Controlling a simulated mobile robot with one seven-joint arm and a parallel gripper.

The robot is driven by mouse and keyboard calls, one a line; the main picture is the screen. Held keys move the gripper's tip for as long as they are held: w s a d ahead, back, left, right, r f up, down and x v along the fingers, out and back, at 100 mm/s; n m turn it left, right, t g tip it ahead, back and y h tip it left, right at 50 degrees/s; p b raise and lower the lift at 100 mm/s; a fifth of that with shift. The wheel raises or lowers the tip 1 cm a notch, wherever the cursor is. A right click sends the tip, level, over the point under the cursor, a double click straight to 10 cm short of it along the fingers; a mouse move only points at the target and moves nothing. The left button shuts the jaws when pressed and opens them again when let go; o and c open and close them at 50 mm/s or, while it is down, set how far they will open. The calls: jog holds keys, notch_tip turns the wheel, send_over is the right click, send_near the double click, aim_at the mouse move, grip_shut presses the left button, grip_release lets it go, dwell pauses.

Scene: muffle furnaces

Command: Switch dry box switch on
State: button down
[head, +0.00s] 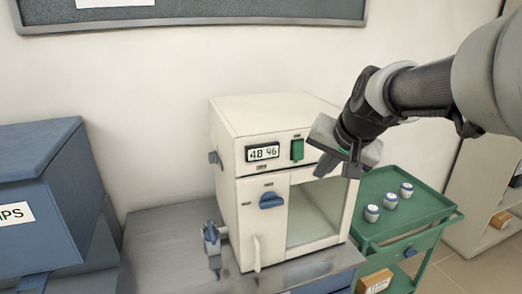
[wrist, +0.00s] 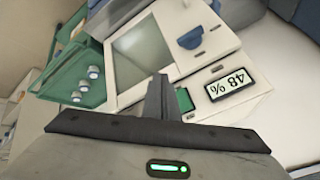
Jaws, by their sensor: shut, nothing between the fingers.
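The dry box (head: 262,215) is a cream cabinet with a glass window, standing on a metal bench. Its green switch (head: 297,149) sits on the upper front panel, right of the display (head: 263,152). The wrist view shows the switch (wrist: 184,99) partly hidden behind my finger, with the display (wrist: 230,85) reading 48 %. My gripper (head: 352,169) is shut and empty, in front of the panel and to the right of the switch. In the wrist view its fingertips (wrist: 159,82) appear close beside the switch; I cannot tell whether they touch it.
A blue knob (head: 271,200) and a pale handle (head: 257,253) are on the box's front. A blue valve fitting (head: 211,237) stands to its left. A blue cabinet (head: 40,200) is at far left. A green cart (head: 430,213) with three small jars is at right.

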jog(key=w+a+f+p, duration=0.1)
jog(key=w+a, duration=0.1)
jog(key=w, duration=0.4)
jog(key=shift+w, duration=0.2)
dwell(1.9)
jog(key=shift+w+a, duration=0.15)
jog(key=shift+w, duration=0.25)
jog(key=shift+w+a+f, duration=0.1)
jog(key=shift+w, duration=0.2)
dwell(0.5)
jog(key=shift+s, duration=0.1)
jog(key=shift+s+d, duration=0.25)
jog(key=shift+s, duration=0.4)
jog(key=s, duration=0.1)
jog(key=s+d+b, duration=0.1)
jog(key=s, duration=0.1)
jog(key=s+r, duration=0.1)
jog(key=shift+s+d+b, duration=0.25)
jog(key=shift+s+b, duration=0.05)
jog(key=shift+s, duration=0.05)
